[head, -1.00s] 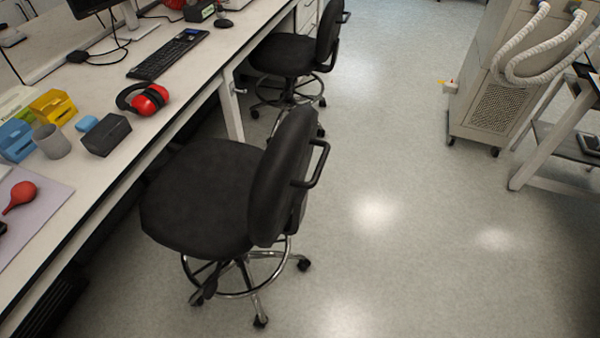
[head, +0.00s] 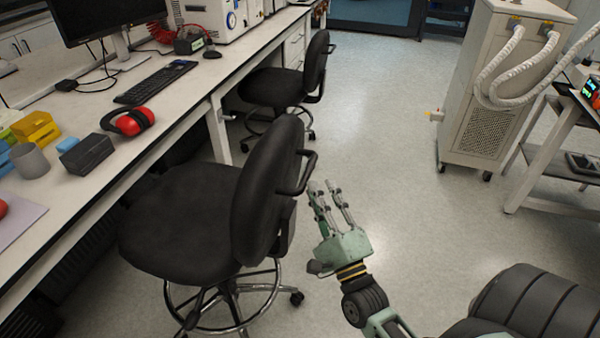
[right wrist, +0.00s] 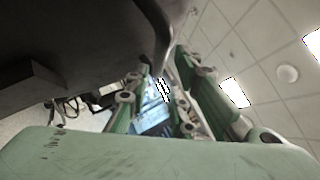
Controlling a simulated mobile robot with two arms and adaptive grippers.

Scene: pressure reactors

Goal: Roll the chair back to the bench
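The near black office chair (head: 180,215) stands beside the long bench (head: 175,125), its backrest (head: 262,195) toward the aisle. A looped black handle (head: 308,172) sticks out from the backrest. My right gripper (head: 325,186) is just right of this handle, fingers pointing up and apart. In the right wrist view, the dark chair back (right wrist: 80,45) fills the upper left and the handle (right wrist: 162,45) comes down near the gap between the green fingers (right wrist: 158,90). I cannot tell whether they touch. My left gripper is not in view.
A second black chair (head: 275,88) stands farther along the bench. A wheeled cabinet with white hoses (head: 490,95) and a grey-framed table (head: 550,160) stand at the right. The floor (head: 390,130) between is clear. A keyboard (head: 155,82) and red earmuffs (head: 130,121) lie on the bench.

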